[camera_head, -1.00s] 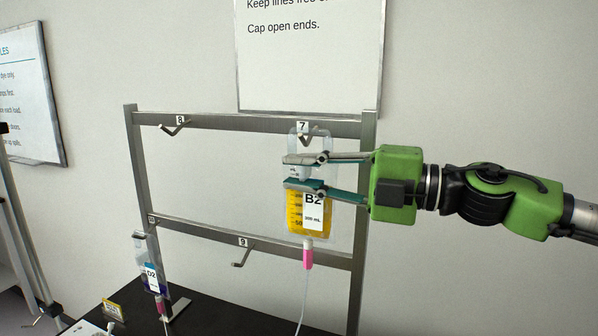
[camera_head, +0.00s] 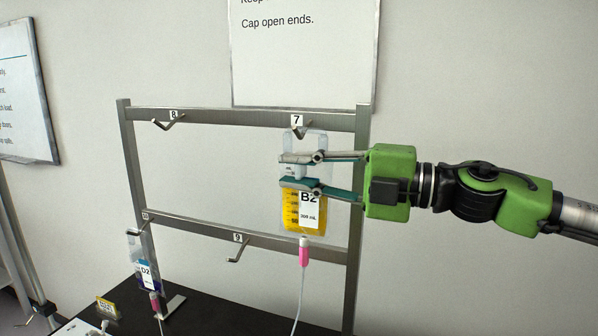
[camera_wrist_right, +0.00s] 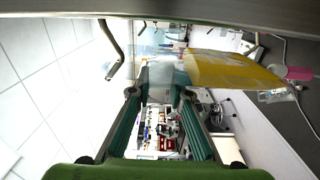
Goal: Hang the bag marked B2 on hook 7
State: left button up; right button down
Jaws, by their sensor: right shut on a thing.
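The bag marked B2 (camera_head: 306,222) is clear with yellow liquid, a B2 label and a pink connector with a tube below. It hangs upright in my right gripper (camera_head: 287,169), whose fingers are shut across its upper part. Hook 7 (camera_head: 299,134) is on the top bar of the rack under a "7" tag. The bag's top edge overlaps the hook in the head view; I cannot tell whether the hook passes through it. In the right wrist view the bag's yellow part (camera_wrist_right: 230,72) lies beyond the fingers, and a hook (camera_wrist_right: 113,50) shows at the left. My left gripper is not in view.
The metal rack (camera_head: 362,200) also carries hook 8 (camera_head: 168,123) and hook 9 (camera_head: 237,250), both empty. A bag marked D2 (camera_head: 146,275) hangs at the lower left. A dark table (camera_head: 235,318) lies below. A sign (camera_head: 305,60) is on the wall above.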

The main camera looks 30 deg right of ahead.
jog(key=c, duration=1.3)
grip_release()
jog(key=shift+f, duration=0.1)
jog(key=shift+s+d+f+b, duration=0.15)
jog(key=shift+s+d+b, duration=0.15)
jog(key=shift+b, duration=0.65)
jog(key=b+v, duration=0.2)
jog(key=shift+b, duration=0.35)
jog(key=b+v, duration=0.3)
jog(key=shift+s+d+b, duration=0.4)
jog(key=shift+s+b, duration=0.1)
